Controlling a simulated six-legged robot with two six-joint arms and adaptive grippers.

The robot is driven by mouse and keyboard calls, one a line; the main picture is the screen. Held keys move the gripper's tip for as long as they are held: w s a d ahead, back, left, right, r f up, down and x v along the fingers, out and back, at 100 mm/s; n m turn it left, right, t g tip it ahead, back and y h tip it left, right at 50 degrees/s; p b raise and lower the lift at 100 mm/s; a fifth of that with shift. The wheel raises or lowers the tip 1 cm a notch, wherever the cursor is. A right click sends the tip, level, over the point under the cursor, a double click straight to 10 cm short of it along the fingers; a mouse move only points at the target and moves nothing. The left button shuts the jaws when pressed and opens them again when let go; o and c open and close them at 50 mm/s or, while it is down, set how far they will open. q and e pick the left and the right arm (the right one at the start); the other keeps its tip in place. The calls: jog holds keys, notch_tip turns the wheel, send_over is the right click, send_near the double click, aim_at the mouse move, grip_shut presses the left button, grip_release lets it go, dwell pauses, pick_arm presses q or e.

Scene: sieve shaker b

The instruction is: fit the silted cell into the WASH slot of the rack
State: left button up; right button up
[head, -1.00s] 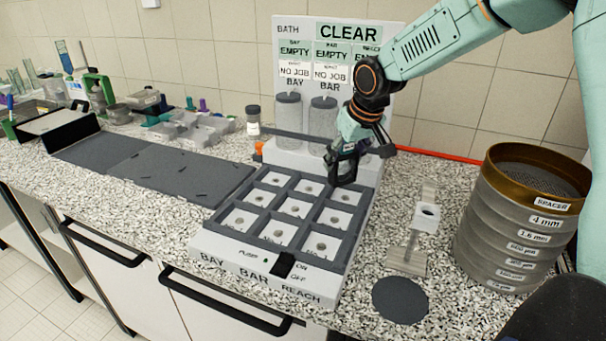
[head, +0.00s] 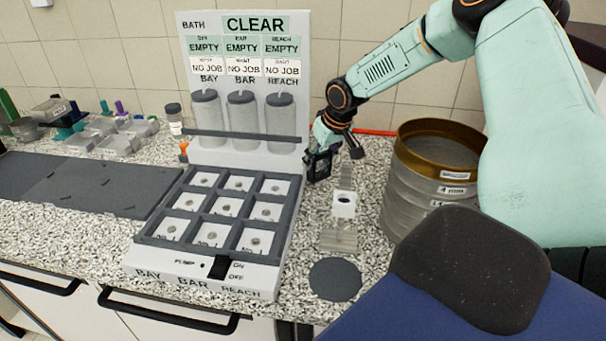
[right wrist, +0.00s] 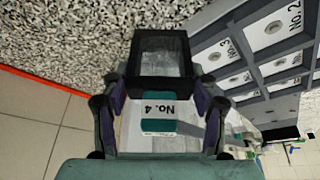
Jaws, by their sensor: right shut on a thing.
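My right gripper (head: 322,160) is just right of the bath panel's lower right edge, beyond the nine-compartment tray's back right corner. It is shut on a cell with a dark frame and clear window (right wrist: 161,57). The label "No. 4" shows on it between the fingers in the right wrist view. Whether it is silted I cannot tell. In the head view the cell is dark, small and partly hidden by the fingers. I cannot make out a rack slot marked WASH. My left gripper is not in view.
The bath panel (head: 245,158), reading CLEAR, holds three cylinders behind the compartment tray (head: 147,229). A small stand with a white block (head: 344,204), a dark disc (head: 335,279) and a sieve stack (head: 399,192) stand right. Dark mats (head: 95,190) lie left.

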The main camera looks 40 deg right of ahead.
aim_at(318, 179)
jog(key=f, duration=0.2)
jog(key=shift+w+a+f, duration=0.15)
jog(key=shift+a+f, duration=0.1)
jog(key=shift+f, duration=0.05)
jog(key=shift+d+f, duration=0.2)
jog(key=shift+f, duration=0.35)
jog(key=shift+s+d+f+b, duration=0.1)
jog(key=shift+f+b, duration=0.25)
jog(key=shift+f, duration=0.25)
jog(key=shift+s+d+f+b, duration=0.1)
jog(key=shift+f+b, duration=0.2)
jog(key=shift+f, duration=0.3)
jog(key=shift+a+f, duration=0.1)
jog(key=shift+f, duration=0.3)
jog(key=shift+w+a, duration=0.2)
jog(key=shift+w, duration=0.05)
jog(key=o, duration=1.2)
jog(key=shift+s+d+f, duration=0.1)
jog(key=shift+s+d, duration=0.05)
jog(key=shift+s, duration=0.1)
jog(key=shift+c, duration=0.2)
jog(key=shift+o, duration=0.9)
jog(key=shift+w, duration=0.2)
